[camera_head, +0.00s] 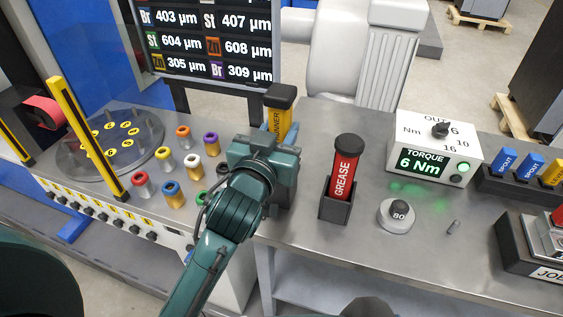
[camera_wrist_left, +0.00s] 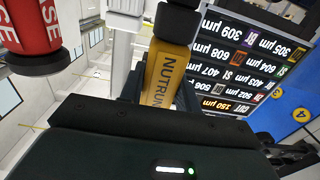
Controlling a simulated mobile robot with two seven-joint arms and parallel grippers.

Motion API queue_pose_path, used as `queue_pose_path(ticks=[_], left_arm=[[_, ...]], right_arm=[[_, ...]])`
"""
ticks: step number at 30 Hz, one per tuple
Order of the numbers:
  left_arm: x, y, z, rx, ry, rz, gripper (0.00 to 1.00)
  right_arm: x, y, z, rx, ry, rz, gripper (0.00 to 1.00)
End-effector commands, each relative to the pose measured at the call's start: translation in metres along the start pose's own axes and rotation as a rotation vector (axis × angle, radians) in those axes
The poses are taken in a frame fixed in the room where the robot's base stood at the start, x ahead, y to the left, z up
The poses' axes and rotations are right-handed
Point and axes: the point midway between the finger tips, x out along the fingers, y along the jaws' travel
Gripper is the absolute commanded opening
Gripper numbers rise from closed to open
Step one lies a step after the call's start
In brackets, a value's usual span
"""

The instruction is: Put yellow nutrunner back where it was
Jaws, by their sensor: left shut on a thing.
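The yellow nutrunner (camera_head: 279,117), with a black cap, stands roughly upright at the back of the bench, left of the grease tube. My left gripper (camera_head: 279,136) is shut on it. In the left wrist view the nutrunner (camera_wrist_left: 164,72) sits between the fingers (camera_wrist_left: 160,92), its lettering partly covered. The gripper and wrist hide its lower part in the head view. A dark grey block (camera_head: 285,194) shows just below the gripper; I cannot tell whether the nutrunner's lower end is inside it. My right gripper is not in view.
The red grease tube (camera_head: 345,168) stands in a dark holder (camera_head: 336,208) close to the right. Several coloured bushings (camera_head: 166,158) and a round grey fixture (camera_head: 112,140) lie left. The torque box (camera_head: 435,146) and a dial (camera_head: 397,214) are right. The screen (camera_head: 205,45) rises behind.

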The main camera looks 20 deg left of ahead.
Motion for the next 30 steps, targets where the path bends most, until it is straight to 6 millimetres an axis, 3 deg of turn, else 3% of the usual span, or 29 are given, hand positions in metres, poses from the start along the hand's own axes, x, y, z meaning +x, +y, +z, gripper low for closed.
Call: queue_pose_path(ticks=[14, 27, 28, 30], left_arm=[[0.0, 0.0, 0.053, -0.001, 0.007, 0.0, 0.05], [0.0, 0.0, 0.059, -0.002, 0.008, 0.0, 0.05], [0.0, 0.0, 0.06, -0.001, 0.002, 0.0, 0.35], [0.0, 0.0, 0.06, -0.001, 0.002, 0.0, 0.41]], right_arm=[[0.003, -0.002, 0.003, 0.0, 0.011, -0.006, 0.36], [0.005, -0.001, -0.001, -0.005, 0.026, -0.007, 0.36], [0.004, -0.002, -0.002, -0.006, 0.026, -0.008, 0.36], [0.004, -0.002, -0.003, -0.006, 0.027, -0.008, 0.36]])
